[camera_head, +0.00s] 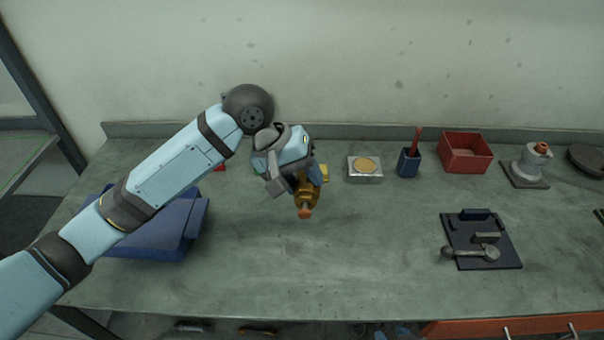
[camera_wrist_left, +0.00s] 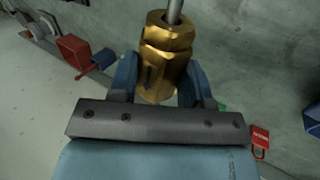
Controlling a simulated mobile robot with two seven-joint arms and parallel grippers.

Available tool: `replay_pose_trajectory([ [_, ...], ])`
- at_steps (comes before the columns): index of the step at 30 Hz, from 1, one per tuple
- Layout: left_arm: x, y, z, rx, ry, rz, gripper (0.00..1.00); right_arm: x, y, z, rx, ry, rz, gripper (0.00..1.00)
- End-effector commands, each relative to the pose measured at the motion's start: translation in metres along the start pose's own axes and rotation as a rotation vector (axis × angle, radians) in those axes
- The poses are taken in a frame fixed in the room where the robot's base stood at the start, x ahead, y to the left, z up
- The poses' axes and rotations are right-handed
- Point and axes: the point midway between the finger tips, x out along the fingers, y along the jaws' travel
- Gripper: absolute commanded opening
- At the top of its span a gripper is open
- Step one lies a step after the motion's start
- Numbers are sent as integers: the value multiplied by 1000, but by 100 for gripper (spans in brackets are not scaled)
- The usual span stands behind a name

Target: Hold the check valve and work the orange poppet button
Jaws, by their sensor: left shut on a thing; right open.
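The check valve (camera_head: 309,196) is a brass hex-bodied piece held above the bench, left of centre in the head view. Its orange button (camera_head: 305,212) shows at the lower end, facing the front of the bench. My left gripper (camera_head: 305,182) is shut on the valve's body. In the left wrist view the valve (camera_wrist_left: 166,50) sits between the two blue fingers of my left gripper (camera_wrist_left: 160,82), with a grey rod at its top end. The orange button does not show there. My right gripper is in neither view.
A blue case (camera_head: 160,235) lies at the left. A metal block with a golden disc (camera_head: 365,165), a blue cup (camera_head: 408,164), a red bin (camera_head: 466,153) and a grey fixture (camera_head: 530,168) line the back. A dark tray (camera_head: 485,262) lies right. The front middle is clear.

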Motion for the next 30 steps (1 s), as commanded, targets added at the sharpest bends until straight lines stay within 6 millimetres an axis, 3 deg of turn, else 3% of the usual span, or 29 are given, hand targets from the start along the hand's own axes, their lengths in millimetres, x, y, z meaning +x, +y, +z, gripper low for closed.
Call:
replay_pose_trajectory([
  [30,17,-10,0,0,1,1,16,0,0,0,0,0,0,43],
])
